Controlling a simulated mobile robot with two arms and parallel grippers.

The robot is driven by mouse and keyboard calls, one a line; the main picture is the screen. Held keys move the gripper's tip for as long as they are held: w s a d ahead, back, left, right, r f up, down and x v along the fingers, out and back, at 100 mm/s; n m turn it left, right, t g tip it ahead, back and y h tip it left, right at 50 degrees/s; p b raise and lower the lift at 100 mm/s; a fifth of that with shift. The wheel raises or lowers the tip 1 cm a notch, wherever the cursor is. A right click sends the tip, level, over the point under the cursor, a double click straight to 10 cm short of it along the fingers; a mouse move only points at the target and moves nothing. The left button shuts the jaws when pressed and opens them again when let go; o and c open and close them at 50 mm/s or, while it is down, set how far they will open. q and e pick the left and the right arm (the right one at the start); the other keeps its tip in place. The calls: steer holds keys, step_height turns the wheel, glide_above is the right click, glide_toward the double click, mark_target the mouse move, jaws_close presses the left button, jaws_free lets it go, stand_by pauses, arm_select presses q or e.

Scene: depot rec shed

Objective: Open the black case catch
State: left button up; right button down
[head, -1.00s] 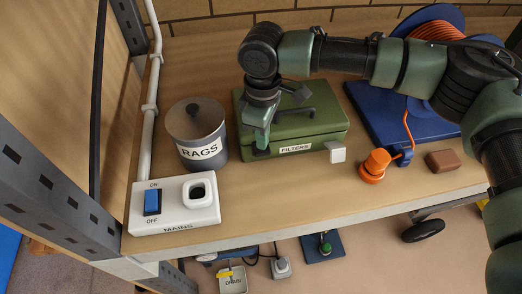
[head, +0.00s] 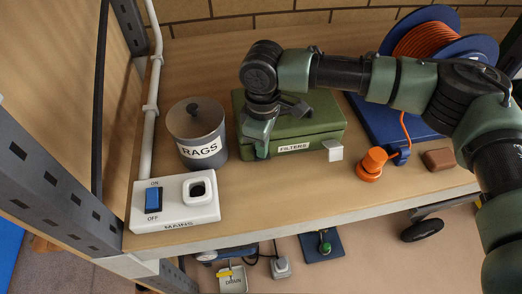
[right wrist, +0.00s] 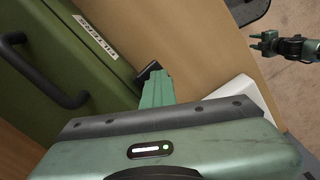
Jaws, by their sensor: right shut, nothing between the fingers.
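The green case (head: 318,118) labelled FILTERS stands on the bench with its lid down and a dark handle on top. My right gripper (head: 262,148) points down at the left part of the case's front, its fingers together and empty. In the right wrist view the fingers (right wrist: 157,92) reach a small black piece, the catch (right wrist: 149,71), at the case's front edge. They look very near or touching it; I cannot tell which. In the head view the gripper hides the catch. My left gripper (right wrist: 262,42) shows small in the right wrist view, fingers apart, over the floor.
A grey RAGS tin (head: 196,130) stands left of the case, the white MAINS box (head: 175,212) in front of it. A white block (head: 333,150), an orange plug (head: 371,164), a brown block (head: 438,159) and a blue cable reel (head: 388,125) are to the right. Bench front centre is clear.

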steer(key=shift+s+d+f, duration=0.1)
steer(key=shift+s+f, duration=0.05)
steer(key=shift+f, duration=0.25)
steer(key=shift+s+d+f, duration=0.1)
steer(key=shift+s+f, duration=0.05)
steer(key=shift+f, duration=0.25)
steer(key=shift+s+f, duration=0.1)
steer(key=shift+f, duration=0.2)
steer(key=shift+r, duration=0.1)
steer(key=shift+s+r+p, duration=0.1)
steer(key=shift+r+p, duration=0.2)
steer(key=shift+p, duration=0.1)
step_height(320, 180, up, 8)
steer(key=s+p, duration=0.1)
steer(key=p, duration=0.7)
steer(key=shift+s, duration=0.4)
steer(key=shift+d, duration=0.1)
